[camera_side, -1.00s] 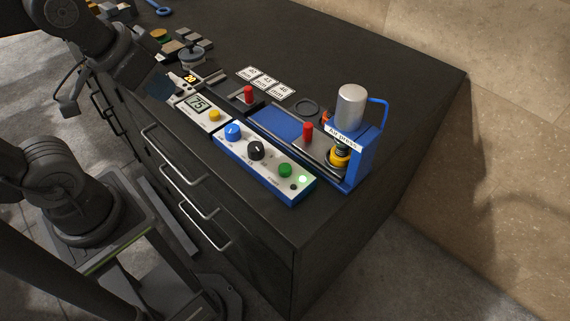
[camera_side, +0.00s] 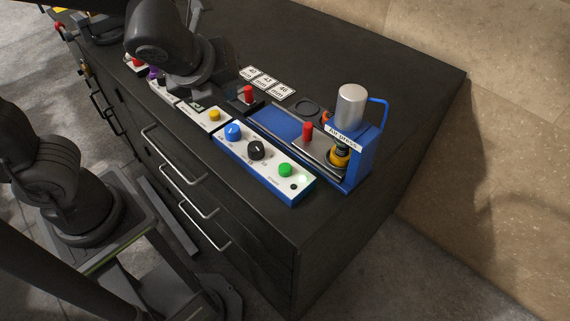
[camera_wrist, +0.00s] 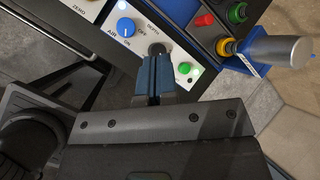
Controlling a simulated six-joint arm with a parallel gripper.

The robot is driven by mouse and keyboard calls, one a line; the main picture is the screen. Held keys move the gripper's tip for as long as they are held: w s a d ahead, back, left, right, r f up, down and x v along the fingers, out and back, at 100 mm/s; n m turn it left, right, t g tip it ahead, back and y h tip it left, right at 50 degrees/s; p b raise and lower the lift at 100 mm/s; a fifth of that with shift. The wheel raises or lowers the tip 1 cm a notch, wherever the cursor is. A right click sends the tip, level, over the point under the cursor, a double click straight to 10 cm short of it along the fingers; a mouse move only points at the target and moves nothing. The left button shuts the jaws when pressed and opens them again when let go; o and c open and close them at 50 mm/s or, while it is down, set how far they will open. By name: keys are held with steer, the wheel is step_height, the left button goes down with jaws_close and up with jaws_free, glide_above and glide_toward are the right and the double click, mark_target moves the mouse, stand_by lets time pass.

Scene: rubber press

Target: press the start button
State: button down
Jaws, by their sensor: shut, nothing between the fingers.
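The start button looks to be the green button (camera_side: 285,170) at the right end of the white-topped blue control box (camera_side: 262,190). It also shows in the wrist view (camera_wrist: 184,68), with a pale green glow beside it. My gripper (camera_wrist: 157,60) is shut and empty, its blue fingertips together. In the wrist view they appear just below the black knob (camera_wrist: 157,49), left of the green button. I cannot judge their height above the box. In the side view the fingertips cannot be made out against the dark arm and bench.
A blue knob (camera_side: 232,132) and the black knob share the box. Behind it stands the blue air press (camera_side: 362,155) with a silver cylinder (camera_side: 350,106) and a red-handled slide (camera_side: 307,132). A display unit (camera_side: 213,117) with a yellow button adjoins the box. The bench's right end is clear.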

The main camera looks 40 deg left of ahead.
steer(key=w+d+f+m+t, duration=0.1)
steer(key=w+d+m, duration=0.3)
steer(key=m, duration=0.6)
steer(key=m+t+h, duration=0.1)
steer(key=m, duration=0.7)
glide_above(287, 169)
steer(key=f, duration=0.2)
steer(key=shift+r, duration=0.2)
steer(key=shift+f, duration=0.1)
steer(key=shift+f, duration=4.35)
steer(key=shift+f, duration=0.15)
steer(key=shift+f, duration=0.25)
